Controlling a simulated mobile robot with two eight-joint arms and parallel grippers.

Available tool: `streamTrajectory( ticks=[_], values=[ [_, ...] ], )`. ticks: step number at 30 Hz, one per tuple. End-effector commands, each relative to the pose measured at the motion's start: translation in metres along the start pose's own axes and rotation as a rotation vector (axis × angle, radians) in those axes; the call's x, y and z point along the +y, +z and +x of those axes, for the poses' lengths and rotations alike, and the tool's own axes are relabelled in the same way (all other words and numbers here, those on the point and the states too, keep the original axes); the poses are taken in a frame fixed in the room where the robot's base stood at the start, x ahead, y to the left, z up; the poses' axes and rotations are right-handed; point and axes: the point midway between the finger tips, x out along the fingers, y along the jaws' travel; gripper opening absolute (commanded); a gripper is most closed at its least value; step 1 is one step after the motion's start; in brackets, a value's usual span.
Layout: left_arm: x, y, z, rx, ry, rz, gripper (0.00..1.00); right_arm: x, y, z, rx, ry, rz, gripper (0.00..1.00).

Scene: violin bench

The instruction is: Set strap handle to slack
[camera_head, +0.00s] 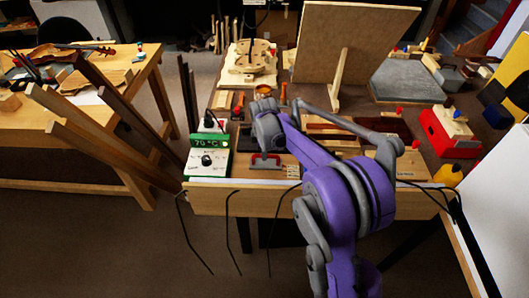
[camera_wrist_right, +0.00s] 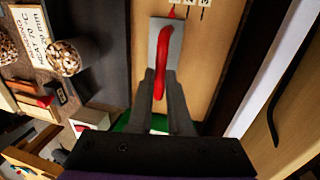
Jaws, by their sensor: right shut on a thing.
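The strap handle (camera_head: 265,161) is a red bar on a grey slider plate, near the front edge of the bench in the head view. In the right wrist view the red handle (camera_wrist_right: 161,62) stands on its grey plate, with a red pointer (camera_wrist_right: 172,13) at the far end beside numbered tick marks (camera_wrist_right: 190,9). My right gripper (camera_wrist_right: 160,82) has its two grey fingers closed around the near part of the handle. In the head view the right gripper (camera_head: 264,148) is largely covered by my purple arm. The left gripper is not in view.
A green-and-white temperature box (camera_head: 208,156) stands left of the handle. A round wooden form (camera_head: 249,58) and a large upright board (camera_head: 350,45) stand behind. A red block (camera_head: 449,133) sits at the right. A side table (camera_head: 130,70) holds a violin.

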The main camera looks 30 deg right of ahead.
Motion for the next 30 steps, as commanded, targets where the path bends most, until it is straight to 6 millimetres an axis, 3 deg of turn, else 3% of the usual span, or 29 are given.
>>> streamTrajectory(
  ticks=[10,18,26,27,30],
  values=[
    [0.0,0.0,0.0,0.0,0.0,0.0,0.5,0.002,0.0,0.0,0.0,0.0,0.0,0.0],
    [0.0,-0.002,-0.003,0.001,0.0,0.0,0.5,0.032,-0.001,0.005,0.001,0.002,0.001,0.0],
    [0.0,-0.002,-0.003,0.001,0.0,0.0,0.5,0.035,0.0,0.006,0.001,0.006,0.0,0.0],
    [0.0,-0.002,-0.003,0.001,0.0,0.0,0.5,0.035,0.0,0.006,0.001,0.006,0.0,0.21],
    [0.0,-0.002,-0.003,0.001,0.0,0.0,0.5,0.034,0.0,0.006,0.001,0.005,0.0,0.39]
  ],
)
